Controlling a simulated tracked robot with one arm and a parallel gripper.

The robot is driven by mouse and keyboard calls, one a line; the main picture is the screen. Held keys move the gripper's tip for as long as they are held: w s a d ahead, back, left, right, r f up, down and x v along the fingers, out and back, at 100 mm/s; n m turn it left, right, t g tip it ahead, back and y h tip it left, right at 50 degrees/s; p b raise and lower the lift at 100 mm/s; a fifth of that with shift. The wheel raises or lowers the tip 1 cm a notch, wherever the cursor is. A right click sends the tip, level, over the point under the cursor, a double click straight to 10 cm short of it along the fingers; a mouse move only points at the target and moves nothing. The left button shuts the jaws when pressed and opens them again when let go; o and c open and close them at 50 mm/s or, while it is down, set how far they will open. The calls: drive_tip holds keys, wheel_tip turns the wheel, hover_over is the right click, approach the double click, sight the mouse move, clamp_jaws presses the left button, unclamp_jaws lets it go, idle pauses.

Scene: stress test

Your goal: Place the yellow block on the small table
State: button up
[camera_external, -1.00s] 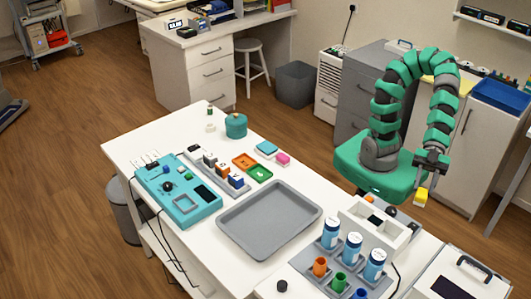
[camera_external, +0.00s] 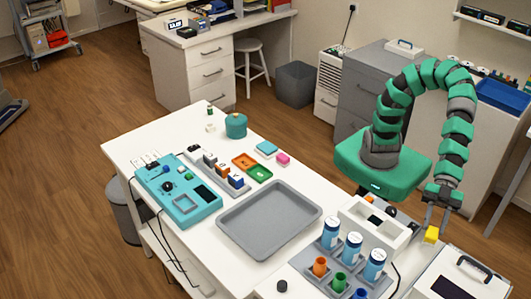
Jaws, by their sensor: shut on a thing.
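The yellow block (camera_external: 431,234) is held at the tips of my gripper (camera_external: 432,225), which is shut on it. The gripper points down at the right of the external view, beside the right end of the white table (camera_external: 150,137). The block appears above the level of the floor, near a white box-like unit with a black handle. I cannot tell its exact height. No surface clearly identifiable as the small table shows apart from the long white table and the furniture behind.
A grey tray (camera_external: 268,219) lies on the white table. A rack with blue-white bottles (camera_external: 352,247) and a white divided box (camera_external: 378,222) stand near my gripper. A white unit with a black handle (camera_external: 480,270) is at lower right. Grey cabinets (camera_external: 365,85) stand behind.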

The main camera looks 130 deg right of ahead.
sight(433, 229)
drive_tip(key=shift+a+f+b, duration=0.1)
drive_tip(key=shift+f+b, duration=0.45)
drive_tip(key=shift+f, duration=1.2)
drive_tip(key=shift+f, duration=0.15)
drive_tip(key=o, duration=0.7)
drive_tip(key=shift+s+r, duration=0.2)
drive_tip(key=shift+r, duration=0.15)
drive_tip(key=p+v, duration=0.1)
drive_tip(key=v, duration=1)
drive_tip(key=shift+s+d, duration=0.2)
drive_tip(key=shift+d, duration=0.05)
drive_tip(key=shift+w, duration=0.1)
